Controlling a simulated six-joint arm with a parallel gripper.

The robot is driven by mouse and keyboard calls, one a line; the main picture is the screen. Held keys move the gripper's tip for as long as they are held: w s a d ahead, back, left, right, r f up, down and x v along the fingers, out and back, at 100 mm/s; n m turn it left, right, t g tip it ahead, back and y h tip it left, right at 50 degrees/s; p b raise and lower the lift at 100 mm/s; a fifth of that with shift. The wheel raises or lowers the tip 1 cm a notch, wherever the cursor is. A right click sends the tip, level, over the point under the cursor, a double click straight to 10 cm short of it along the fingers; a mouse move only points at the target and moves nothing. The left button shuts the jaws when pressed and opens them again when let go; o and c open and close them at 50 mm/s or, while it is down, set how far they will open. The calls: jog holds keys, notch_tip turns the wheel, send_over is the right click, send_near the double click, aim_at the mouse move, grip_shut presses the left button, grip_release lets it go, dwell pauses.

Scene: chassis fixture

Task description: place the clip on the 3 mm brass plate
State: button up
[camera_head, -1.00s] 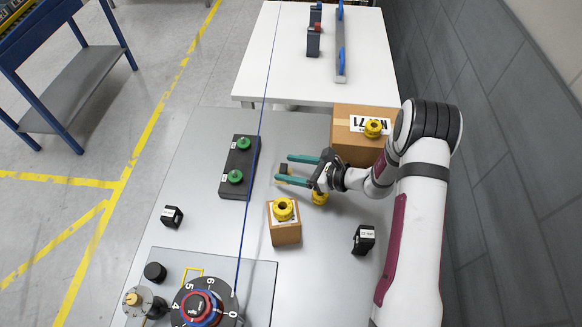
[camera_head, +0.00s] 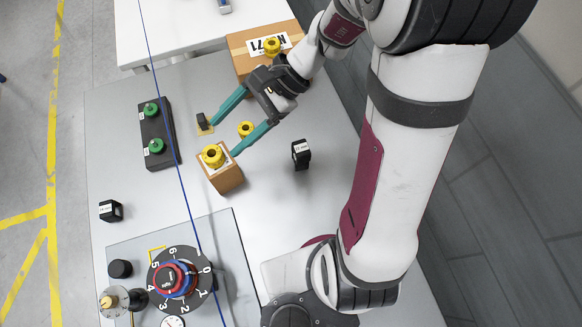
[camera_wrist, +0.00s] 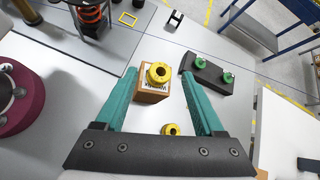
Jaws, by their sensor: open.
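A small dark block (camera_head: 202,120), which looks like the clip, stands on a small brass-coloured plate (camera_head: 207,131) on the grey table. Whether it is fully seated on the plate is too small to tell. My gripper (camera_head: 225,137) is open and empty to the right of the block, its teal fingers spread wide. One fingertip is close to the block and plate; the other is above the small cardboard box. In the wrist view my gripper (camera_wrist: 159,72) shows nothing held; I cannot make out the block or plate there.
The small box (camera_head: 226,178) with a yellow knob (camera_head: 213,156) and a loose yellow knob (camera_head: 246,129) are close to my fingers. A black bar (camera_head: 157,140) with green knobs lies left. Labelled black blocks (camera_head: 110,211) (camera_head: 301,154) stand apart. A blue line crosses the view.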

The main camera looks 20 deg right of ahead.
jog(key=s+d+r+n+h, duration=0.1)
jog(key=s+d+n+h, duration=0.2)
jog(key=s, duration=0.4)
jog(key=s+d+r+n+h, duration=0.2)
jog(key=s+n+h, duration=0.3)
jog(key=s, duration=0.3)
jog(key=shift+s+d+r+t, duration=0.25)
jog(key=shift+s+d+t, duration=0.05)
jog(key=shift+d, duration=0.3)
